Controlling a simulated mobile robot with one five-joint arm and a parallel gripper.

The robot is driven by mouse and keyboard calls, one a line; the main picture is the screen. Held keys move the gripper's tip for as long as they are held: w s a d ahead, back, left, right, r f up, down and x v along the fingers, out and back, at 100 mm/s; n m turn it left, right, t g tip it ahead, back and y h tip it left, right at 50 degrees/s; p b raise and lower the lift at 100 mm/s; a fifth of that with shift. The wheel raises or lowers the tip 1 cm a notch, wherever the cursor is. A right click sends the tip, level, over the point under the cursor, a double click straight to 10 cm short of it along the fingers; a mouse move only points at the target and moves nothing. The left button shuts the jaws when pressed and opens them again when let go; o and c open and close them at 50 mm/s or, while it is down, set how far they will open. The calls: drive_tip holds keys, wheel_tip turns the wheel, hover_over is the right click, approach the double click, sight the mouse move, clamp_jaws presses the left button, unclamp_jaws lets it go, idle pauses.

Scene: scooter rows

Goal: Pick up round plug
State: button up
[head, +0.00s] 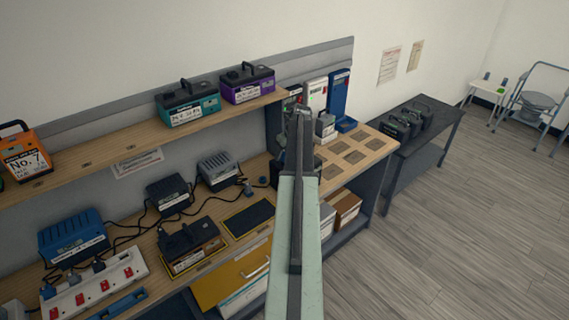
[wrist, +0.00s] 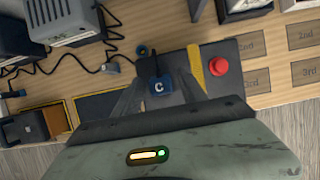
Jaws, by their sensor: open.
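My gripper (wrist: 156,92) is open in the wrist view, its two grey fingers reaching up from the lower edge. A small dark-blue block marked "C" (wrist: 158,87) shows between the fingers; I cannot tell whether they touch it. Which is the round plug is unclear. In the head view my arm hides the fingertips' surroundings.
A dark panel with a yellow stripe and red button (wrist: 218,67) stands beside the fingers. Chargers (head: 215,170), a white power strip (head: 95,285) and cables crowd the bench's left. A shelf (head: 100,160) with battery cases hangs above. Marked squares (head: 355,157) on the right are empty.

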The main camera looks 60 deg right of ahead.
sight(284, 152)
clamp_jaws()
drive_tip(key=shift+r, duration=0.15)
drive_tip(key=shift+r+p, duration=0.25)
drive_tip(key=shift+p, duration=0.25)
drive_tip(key=r+p, duration=0.3)
drive_tip(key=shift+s+a+r, duration=0.2)
drive_tip(key=shift+a, duration=0.1)
drive_tip(key=s+a+r+p, duration=0.1)
drive_tip(key=s+a, duration=0.9)
drive_tip(key=a, duration=0.1)
wheel_tip(284, 152, down, 6)
drive_tip(key=b, duration=0.6)
drive_tip(key=r+p, duration=0.6)
drive_tip(key=shift+a, duration=0.2)
